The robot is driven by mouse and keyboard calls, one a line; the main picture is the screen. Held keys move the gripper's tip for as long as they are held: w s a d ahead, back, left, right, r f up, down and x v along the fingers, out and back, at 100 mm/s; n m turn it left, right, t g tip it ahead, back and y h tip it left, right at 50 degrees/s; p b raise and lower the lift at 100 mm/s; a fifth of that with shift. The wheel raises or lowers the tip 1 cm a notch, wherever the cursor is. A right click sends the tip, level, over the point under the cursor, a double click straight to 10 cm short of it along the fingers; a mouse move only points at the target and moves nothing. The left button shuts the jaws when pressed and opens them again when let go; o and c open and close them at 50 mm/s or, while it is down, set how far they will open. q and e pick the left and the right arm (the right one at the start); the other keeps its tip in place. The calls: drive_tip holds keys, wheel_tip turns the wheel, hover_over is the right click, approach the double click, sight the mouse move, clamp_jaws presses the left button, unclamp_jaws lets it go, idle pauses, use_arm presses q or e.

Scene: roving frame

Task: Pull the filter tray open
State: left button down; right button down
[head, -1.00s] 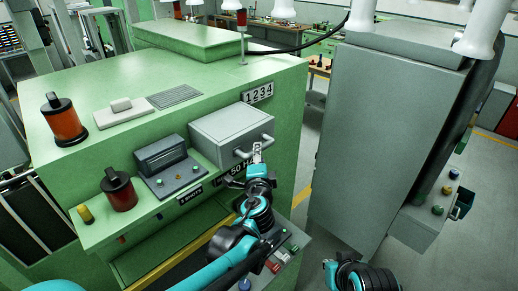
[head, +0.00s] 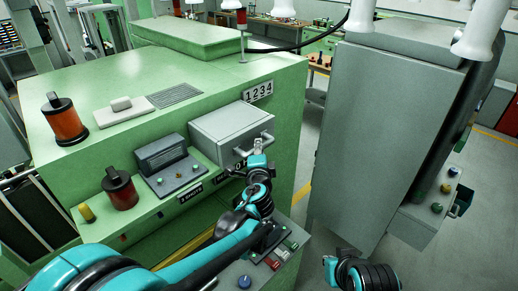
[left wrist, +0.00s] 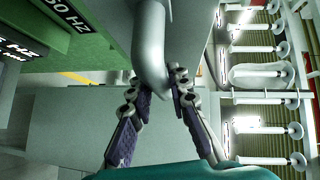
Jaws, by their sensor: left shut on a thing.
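The filter tray (head: 232,130) is a grey box with a bar handle (head: 268,139), set in the front of the green machine, below the "1234" plate. My left gripper (head: 258,146) is at the right part of this handle, shut on it. In the left wrist view the pale, curved handle (left wrist: 150,65) lies between the fingertips of my left gripper (left wrist: 155,85). The fingers hide part of the handle. Part of my right arm shows at the bottom edge of the head view; its gripper (head: 329,266) is only partly visible and its jaws cannot be made out.
The green machine (head: 90,85) carries orange and dark red knobbed cylinders and a small control panel (head: 172,178). A tall grey cabinet (head: 375,130) stands to the right, with a floor gap between. Buttons (head: 273,263) sit below the tray.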

use_arm(q)
drive_tip(key=s+d+b, duration=0.2)
drive_tip(key=s+d, duration=0.8)
drive_tip(key=c, duration=1.4)
unclamp_jaws()
drive_tip(key=shift+a, duration=0.1)
drive_tip(key=s, duration=0.4)
drive_tip(key=s+r, duration=0.1)
drive_tip(key=s, duration=0.6)
drive_tip(key=shift+s+r, duration=0.3)
drive_tip(key=shift+s, duration=0.1)
drive_tip(key=shift+a+f, duration=0.1)
